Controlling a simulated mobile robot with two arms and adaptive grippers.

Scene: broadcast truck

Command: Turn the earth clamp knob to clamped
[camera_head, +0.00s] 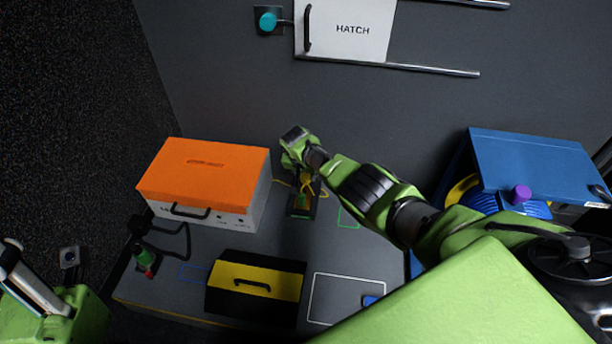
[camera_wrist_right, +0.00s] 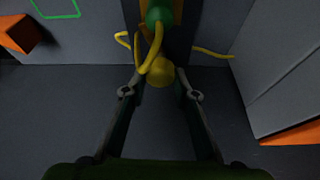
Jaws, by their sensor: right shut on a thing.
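The earth clamp (camera_head: 303,210) is a dark block with green and yellow parts on the grey bench, to the right of the orange-lidded case. In the right wrist view a round yellow knob (camera_wrist_right: 160,74) sits between my fingertips, with a green part (camera_wrist_right: 158,12) and a yellow cable (camera_wrist_right: 153,50) beyond it. My right gripper (camera_head: 303,178) reaches down to the clamp from the right and is shut on the knob; its fingers (camera_wrist_right: 160,88) are on either side of it. The knob is largely hidden in the head view. No left gripper fingers show.
The orange-lidded case (camera_head: 205,168) stands close left of the clamp. A black and yellow toolbox (camera_head: 255,290) is in front. A green and red connector (camera_head: 146,260) stands at left, a blue lidded box (camera_head: 545,165) at right. The white-outlined bench area (camera_head: 340,295) is mostly clear.

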